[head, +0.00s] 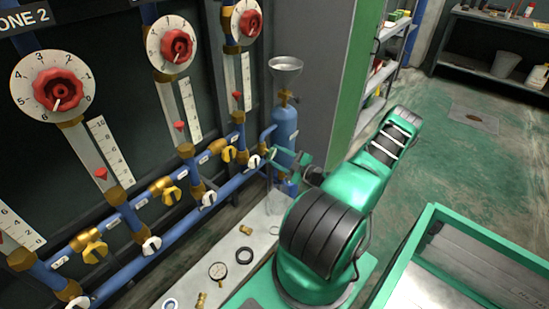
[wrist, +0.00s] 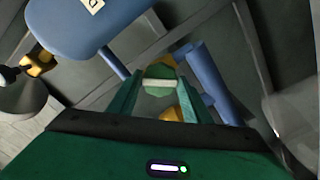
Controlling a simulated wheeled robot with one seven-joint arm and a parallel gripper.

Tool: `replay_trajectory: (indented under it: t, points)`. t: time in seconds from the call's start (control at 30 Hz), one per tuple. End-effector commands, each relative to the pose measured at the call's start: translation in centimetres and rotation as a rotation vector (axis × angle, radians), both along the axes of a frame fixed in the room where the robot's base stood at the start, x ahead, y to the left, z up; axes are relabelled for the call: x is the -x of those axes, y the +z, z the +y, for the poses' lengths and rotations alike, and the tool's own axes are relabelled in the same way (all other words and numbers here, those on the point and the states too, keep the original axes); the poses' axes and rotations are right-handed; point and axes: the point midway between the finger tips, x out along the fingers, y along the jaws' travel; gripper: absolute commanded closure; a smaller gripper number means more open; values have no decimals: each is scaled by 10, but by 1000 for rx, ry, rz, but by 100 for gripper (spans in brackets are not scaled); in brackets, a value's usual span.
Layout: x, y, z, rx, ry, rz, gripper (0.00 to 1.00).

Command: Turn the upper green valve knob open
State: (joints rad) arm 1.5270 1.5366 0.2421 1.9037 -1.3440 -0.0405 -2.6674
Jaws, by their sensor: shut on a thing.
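The green valve knob (wrist: 161,72) with a pale bar across its face shows between the fingertips in the wrist view. My gripper (wrist: 161,84) is shut on it, one finger on each side. In the head view my gripper (head: 280,157) reaches to the right end of the blue pipework, just in front of the blue cylinder. There the knob is largely hidden by the gripper, and I cannot tell its turn angle.
The blue cylinder (head: 285,126) stands behind the gripper with a funnel-like top. White and brass valve handles line the blue pipes (head: 176,234) on the left. Green-framed shelves stand behind.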

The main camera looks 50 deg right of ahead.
Motion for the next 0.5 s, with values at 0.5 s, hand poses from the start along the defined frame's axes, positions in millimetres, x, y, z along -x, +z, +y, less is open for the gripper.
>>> replay_trajectory:
  t: [0.5]
  points:
    - [1, -3, 0, 329, 1, -18, 82]
